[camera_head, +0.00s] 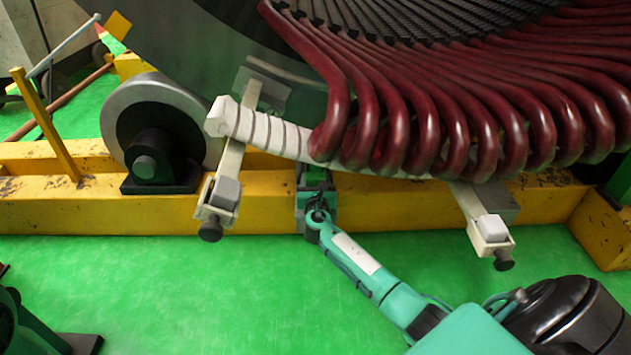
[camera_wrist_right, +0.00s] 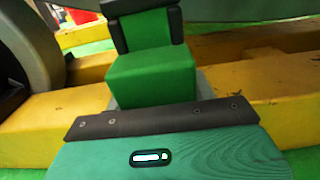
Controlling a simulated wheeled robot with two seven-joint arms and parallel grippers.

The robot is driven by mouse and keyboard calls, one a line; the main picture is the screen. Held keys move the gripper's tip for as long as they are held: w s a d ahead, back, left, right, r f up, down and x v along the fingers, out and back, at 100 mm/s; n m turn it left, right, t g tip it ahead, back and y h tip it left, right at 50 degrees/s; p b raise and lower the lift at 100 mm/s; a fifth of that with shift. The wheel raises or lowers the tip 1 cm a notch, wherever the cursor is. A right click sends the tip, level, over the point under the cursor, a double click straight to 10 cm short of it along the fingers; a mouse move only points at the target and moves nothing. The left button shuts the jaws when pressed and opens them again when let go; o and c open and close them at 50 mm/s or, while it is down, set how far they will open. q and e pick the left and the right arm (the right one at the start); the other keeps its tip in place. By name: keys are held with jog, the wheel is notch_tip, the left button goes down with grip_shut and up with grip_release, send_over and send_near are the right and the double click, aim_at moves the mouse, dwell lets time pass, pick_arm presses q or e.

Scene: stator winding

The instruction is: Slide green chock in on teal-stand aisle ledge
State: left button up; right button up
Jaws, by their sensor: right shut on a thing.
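My right gripper (camera_head: 318,192) reaches from the lower right to the yellow beam, below the coil ends. It is shut on the green chock, which is small and partly hidden in the head view. In the right wrist view the green chock (camera_wrist_right: 150,78) is a plain block, with the dark fingers of my right gripper (camera_wrist_right: 147,25) against its far part. A pale grey surface (camera_wrist_right: 204,86) shows behind and beside the chock's lower part. I cannot tell whether they touch. I cannot make out a teal stand or its ledge for certain. My left gripper is not in view.
Yellow beams (camera_head: 95,210) run across behind my gripper. Dark red coils (camera_head: 430,130) hang close above. A grey roller (camera_head: 150,115) stands left. Two pale brackets, left (camera_head: 222,195) and right (camera_head: 490,228), jut forward either side. Green floor (camera_head: 200,290) in front is mostly free.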

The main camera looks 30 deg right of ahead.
jog(key=shift+f, duration=0.15)
jog(key=shift+w+d, duration=0.1)
jog(key=shift+w, duration=0.05)
jog(key=shift+b+x, duration=1)
jog(key=shift+x, duration=1.2)
jog(key=shift+b+x, duration=0.95)
jog(key=shift+x, duration=0.45)
jog(key=shift+w+d+f, duration=0.15)
jog(key=shift+w+d, duration=0.05)
jog(key=shift+w, duration=0.05)
jog(key=shift+b+x, duration=0.7)
jog(key=shift+x, duration=0.1)
jog(key=o, duration=1.2)
jog(key=shift+c, duration=0.2)
